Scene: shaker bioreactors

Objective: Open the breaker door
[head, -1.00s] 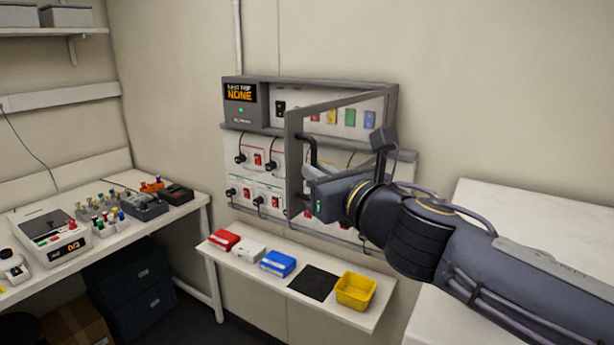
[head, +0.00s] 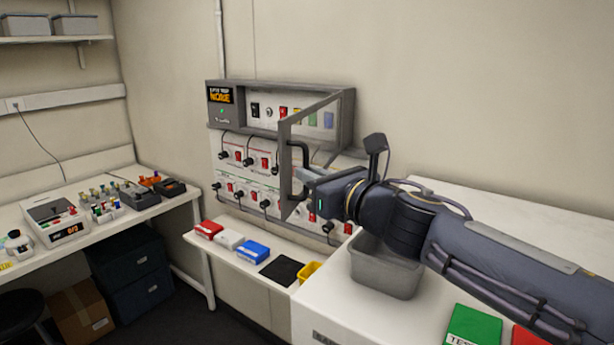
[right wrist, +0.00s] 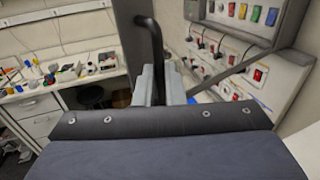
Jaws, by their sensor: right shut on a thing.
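The breaker door (head: 285,165) is a grey-framed clear panel with a black bar handle (head: 302,150). It stands swung out from the breaker box (head: 225,112), hinged on the box's right side, and the switches behind show. My right gripper (head: 304,173) is shut on the door handle. In the right wrist view the black handle (right wrist: 152,40) runs down to the grey fingers (right wrist: 162,85), which hide its lower part. My left gripper is not in view.
Below the panel of plugs and red switches (head: 240,175), a narrow shelf (head: 215,245) holds small coloured boxes and a yellow bin (head: 310,271). A grey tub (head: 385,268) stands on the white bench (head: 330,305) under my right arm. A left bench (head: 100,240) holds instruments.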

